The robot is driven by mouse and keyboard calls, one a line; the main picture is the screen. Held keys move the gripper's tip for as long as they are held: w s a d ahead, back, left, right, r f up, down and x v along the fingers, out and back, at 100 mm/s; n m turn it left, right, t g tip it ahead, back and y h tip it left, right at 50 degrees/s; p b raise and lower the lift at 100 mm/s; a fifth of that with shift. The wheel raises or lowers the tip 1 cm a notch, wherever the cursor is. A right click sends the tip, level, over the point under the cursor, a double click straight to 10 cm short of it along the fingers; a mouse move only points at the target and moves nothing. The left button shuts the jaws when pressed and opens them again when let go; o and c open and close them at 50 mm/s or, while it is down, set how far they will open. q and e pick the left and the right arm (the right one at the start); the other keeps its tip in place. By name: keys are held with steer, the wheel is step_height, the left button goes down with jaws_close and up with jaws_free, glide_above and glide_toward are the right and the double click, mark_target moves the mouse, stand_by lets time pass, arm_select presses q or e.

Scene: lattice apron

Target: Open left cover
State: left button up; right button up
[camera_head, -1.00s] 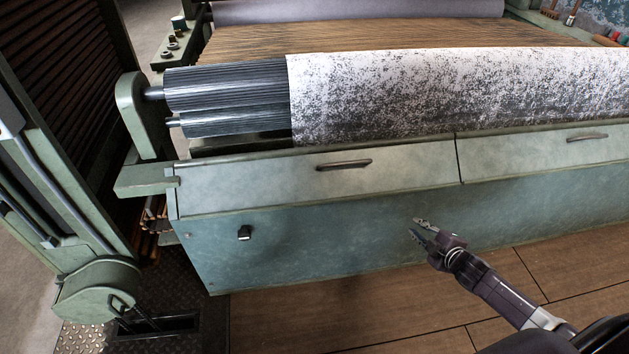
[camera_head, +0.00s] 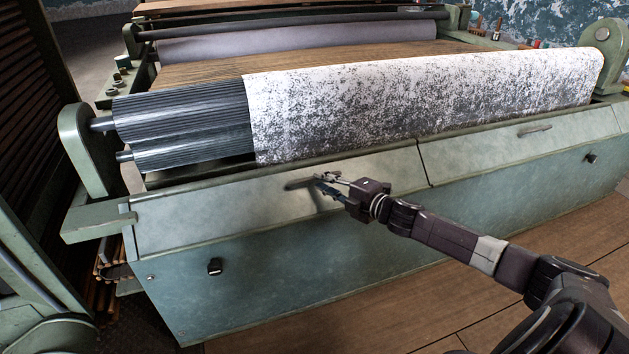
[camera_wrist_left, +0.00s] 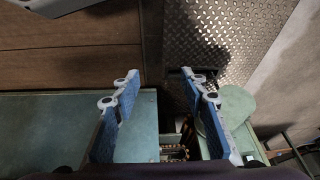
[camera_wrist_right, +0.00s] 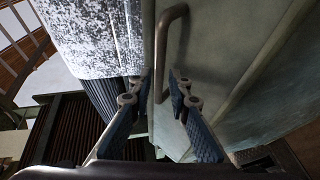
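The left cover (camera_head: 230,208) is a pale green slanted panel on the front of the machine, and it lies closed. Its bar handle (camera_head: 300,184) is near the panel's upper edge. My right gripper (camera_head: 322,182) is at the handle's right end. In the right wrist view the handle (camera_wrist_right: 172,45) runs down between the two fingertips (camera_wrist_right: 161,85), which stand apart on either side of it. Contact cannot be told. My left gripper (camera_wrist_left: 160,78) is open and empty in its wrist view, and is outside the head view.
The right cover (camera_head: 510,145), with its own handle, adjoins at a seam. Above the covers are ribbed rollers (camera_head: 185,120) and a speckled white cloth (camera_head: 420,95). A green bracket (camera_head: 97,220) juts out at the left end. The wooden floor (camera_head: 400,305) in front is clear.

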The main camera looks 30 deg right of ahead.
mark_target(294, 191)
arm_select(q)
steer(key=shift+w+d+r+t, duration=0.15)
steer(key=shift+w+t, duration=0.1)
steer(key=shift+w, duration=0.3)
steer(key=shift+w+d+r+t, duration=0.1)
steer(key=shift+w+d+t, duration=0.15)
steer(key=shift+w, duration=0.35)
steer(key=shift+w+d+r+t, duration=0.15)
steer(key=shift+w+t, duration=0.15)
steer(key=shift+w, duration=0.25)
arm_select(e)
steer(key=shift+x, duration=1.85)
jaws_close()
